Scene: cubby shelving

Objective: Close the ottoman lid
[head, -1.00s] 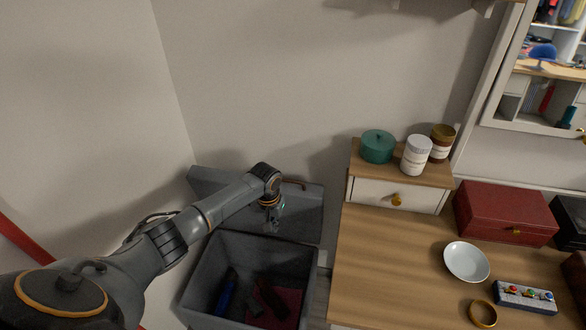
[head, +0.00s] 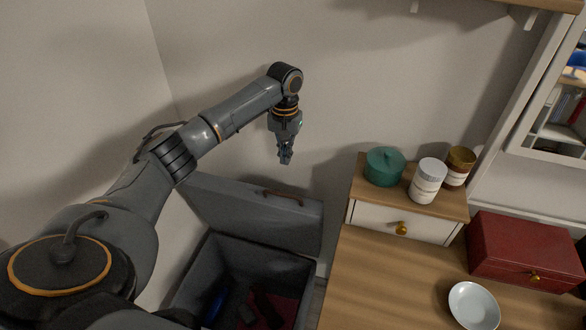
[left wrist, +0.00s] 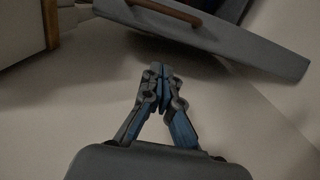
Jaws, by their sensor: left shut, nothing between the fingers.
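The grey ottoman (head: 205,262) stands open at the lower left of the head view. Its lid (head: 245,215) is raised and tilted back toward the wall, with a brown handle (head: 283,198) near its top edge. The lid also shows in the left wrist view (left wrist: 235,45), with the handle (left wrist: 165,10). My left gripper (head: 286,160) is shut and empty, above the lid's top edge and apart from it. Its fingers show in the left wrist view (left wrist: 160,72). My right gripper is not in view.
Dark, blue and red items (head: 215,305) lie inside the ottoman. To the right is a wooden desk (head: 370,280) with a small drawer unit (head: 385,220) bearing a green pot (head: 384,167) and jars. A red box (head: 520,250) and white bowl (head: 474,306) sit there. Walls are close behind and left.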

